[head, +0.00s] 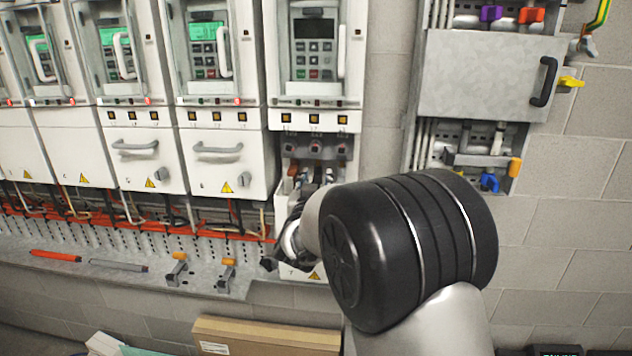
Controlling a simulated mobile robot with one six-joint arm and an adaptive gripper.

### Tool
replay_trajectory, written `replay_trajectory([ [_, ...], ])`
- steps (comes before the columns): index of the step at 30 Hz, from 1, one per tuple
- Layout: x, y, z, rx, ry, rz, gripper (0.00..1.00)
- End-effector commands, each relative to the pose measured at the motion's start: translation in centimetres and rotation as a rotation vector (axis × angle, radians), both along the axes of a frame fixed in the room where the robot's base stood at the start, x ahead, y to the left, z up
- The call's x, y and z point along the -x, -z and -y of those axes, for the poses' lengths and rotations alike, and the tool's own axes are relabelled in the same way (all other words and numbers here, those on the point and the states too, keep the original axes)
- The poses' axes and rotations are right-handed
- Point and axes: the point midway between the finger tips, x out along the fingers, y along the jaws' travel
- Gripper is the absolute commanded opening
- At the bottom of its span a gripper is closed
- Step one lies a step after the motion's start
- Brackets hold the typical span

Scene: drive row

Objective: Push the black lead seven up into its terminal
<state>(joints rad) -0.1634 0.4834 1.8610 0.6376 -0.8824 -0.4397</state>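The rightmost visible drive (315,60) has a dark display and an open lower bay. A row of dark terminals (315,147) with small marks above shows in that bay. Below the terminals, lead ends stand up, including a brownish one (293,170). A dark piece beside them may be the black lead, but I cannot tell it from my gripper's parts. My gripper (291,222) is in front of the lower bay, below the terminals. My arm's wrist and large black joint hide most of it, so its fingers and any contact are unclear.
Other drives to the left have closed lower covers with grey handles (218,149). A grey ledge (150,275) below holds a red tool (56,256), a grey tool (118,265) and two small clamps (178,270). A grey wall box (485,75) hangs at right. A cardboard box (265,338) is below.

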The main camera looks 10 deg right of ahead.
Motion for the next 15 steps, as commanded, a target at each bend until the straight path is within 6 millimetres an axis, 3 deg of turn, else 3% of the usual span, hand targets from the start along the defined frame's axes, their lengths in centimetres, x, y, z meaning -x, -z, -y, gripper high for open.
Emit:
replay_trajectory([
  [12,-0.98,-0.01,0.35,0.001,0.0,0.0,0.38],
  [15,-0.97,-0.02,0.35,0.001,0.0,0.0,0.32],
])
